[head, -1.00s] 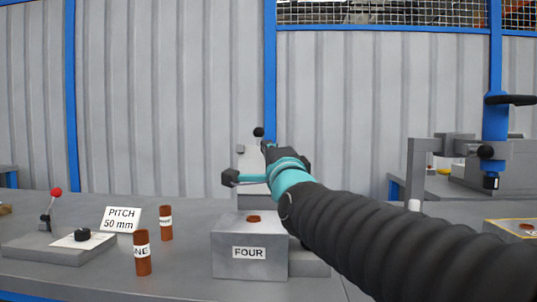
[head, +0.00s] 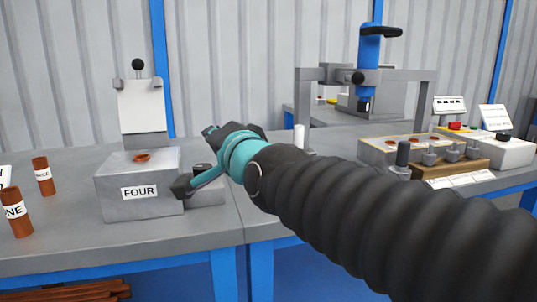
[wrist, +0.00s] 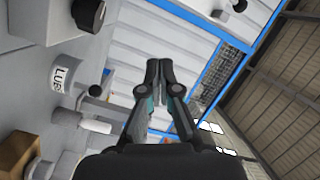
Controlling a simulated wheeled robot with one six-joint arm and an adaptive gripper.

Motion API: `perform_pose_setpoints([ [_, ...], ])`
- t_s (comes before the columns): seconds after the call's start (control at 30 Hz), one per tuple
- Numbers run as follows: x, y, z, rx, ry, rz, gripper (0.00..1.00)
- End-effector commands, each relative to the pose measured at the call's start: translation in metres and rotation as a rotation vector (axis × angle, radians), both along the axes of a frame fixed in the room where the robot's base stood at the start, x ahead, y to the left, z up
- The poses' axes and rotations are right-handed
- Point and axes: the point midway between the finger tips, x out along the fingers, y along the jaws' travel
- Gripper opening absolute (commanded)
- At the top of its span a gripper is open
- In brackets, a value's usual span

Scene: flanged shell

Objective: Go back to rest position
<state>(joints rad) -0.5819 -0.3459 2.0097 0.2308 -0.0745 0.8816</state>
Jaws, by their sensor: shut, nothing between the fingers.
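My gripper (wrist: 159,68) shows in the wrist view with its two dark fingers together and nothing between them. In the head view my arm reaches in from the lower right, and my gripper (head: 212,131) is mostly hidden behind its teal wrist. It is above the bench, to the right of the grey block marked FOUR (head: 125,207). It appears clear of the things around it.
Brown cylinders (head: 43,176) stand at the left of the bench. A white board (head: 142,106) is behind the block. A grey frame with a blue press (head: 369,50) and a wooden rack of pegs (head: 440,168) are on the right. A labelled white cylinder (wrist: 60,80) shows in the wrist view.

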Motion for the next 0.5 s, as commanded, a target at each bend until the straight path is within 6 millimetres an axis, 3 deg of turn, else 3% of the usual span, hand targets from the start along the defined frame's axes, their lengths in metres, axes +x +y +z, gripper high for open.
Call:
perform_pose_setpoints([
  [0.03, -0.002, -0.031, -0.014, -0.120, 0.026, -0.035, 0.00],
  [0.17, -0.019, -0.095, -0.068, -0.419, 0.114, -0.073, 0.00],
  [0.27, -0.042, -0.142, -0.108, -0.625, 0.202, -0.075, 0.00],
  [0.4, -0.087, -0.201, -0.160, -0.875, 0.346, -0.040, 0.00],
  [0.5, -0.123, -0.233, -0.191, -1.013, 0.448, 0.008, 0.00],
])
